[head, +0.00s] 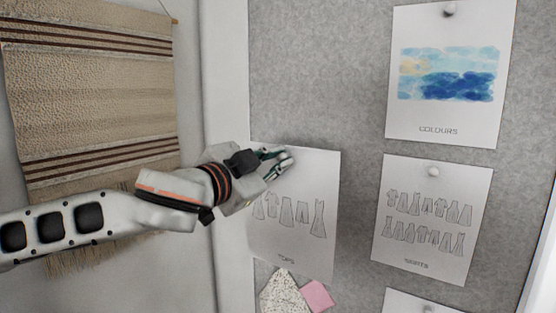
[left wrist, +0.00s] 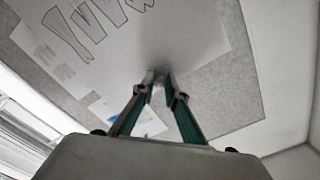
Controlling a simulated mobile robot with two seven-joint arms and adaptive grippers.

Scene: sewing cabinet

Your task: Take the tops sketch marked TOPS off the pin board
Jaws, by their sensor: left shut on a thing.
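The tops sketch (head: 292,246), a white sheet with a row of drawn garments and the word TOPS below, is at the lower middle of the head view, in front of the pin board (head: 322,90). My left gripper (head: 284,156) is at its top edge, shut on the sheet. In the left wrist view the gripper's fingertips (left wrist: 160,77) meet at the edge of the white sheet (left wrist: 140,48). I cannot tell how far the sheet stands off the board. My right gripper is not in view.
To the right on the board are a COLOURS sheet (head: 440,118) and a SKIRTS sheet (head: 430,250), each with a round pin. Speckled and pink fabric swatches (head: 317,296) are below the tops sketch. A striped woven hanging (head: 90,80) is on the left wall.

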